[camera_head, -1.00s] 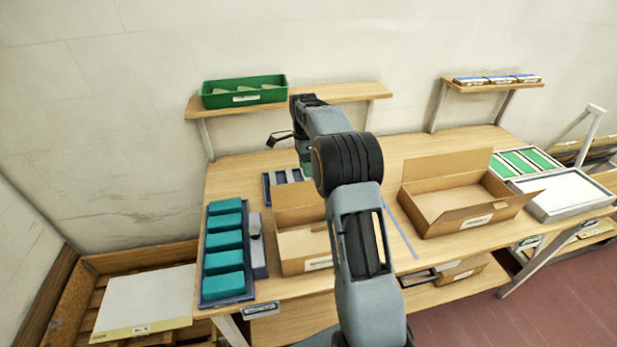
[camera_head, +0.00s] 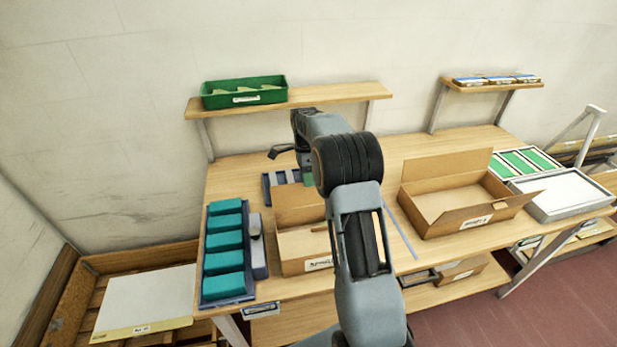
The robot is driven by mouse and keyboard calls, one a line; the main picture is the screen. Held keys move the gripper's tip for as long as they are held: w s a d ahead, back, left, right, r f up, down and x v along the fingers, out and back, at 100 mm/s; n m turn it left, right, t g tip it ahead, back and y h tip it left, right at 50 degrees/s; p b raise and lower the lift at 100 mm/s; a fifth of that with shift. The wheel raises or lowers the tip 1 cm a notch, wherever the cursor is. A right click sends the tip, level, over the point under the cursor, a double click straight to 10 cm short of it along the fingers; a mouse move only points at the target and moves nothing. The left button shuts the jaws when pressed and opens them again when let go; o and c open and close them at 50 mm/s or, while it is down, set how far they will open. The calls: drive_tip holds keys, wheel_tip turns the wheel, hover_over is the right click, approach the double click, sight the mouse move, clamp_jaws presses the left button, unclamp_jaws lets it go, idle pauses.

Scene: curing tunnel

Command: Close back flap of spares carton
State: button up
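Two open brown cartons stand on the wooden bench, and their labels are too small to read, so I cannot tell which is the spares carton. The left carton (camera_head: 291,266) has its back flap (camera_head: 297,203) raised, and my arm covers its right side. The right carton (camera_head: 440,226) has its back flap (camera_head: 447,172) standing up and another flap sticking out at its right. My gripper (camera_head: 279,152) is above the bench, behind the left carton's back flap and apart from it. Its fingers are small and dark, and their opening is unclear.
A blue tray (camera_head: 247,297) of teal blocks and a grey object (camera_head: 258,245) are left of the left carton. A slotted blue rack (camera_head: 266,187) lies behind it. A shelf (camera_head: 340,94) with a green bin (camera_head: 243,97) is above.

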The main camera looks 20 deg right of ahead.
clamp_jaws()
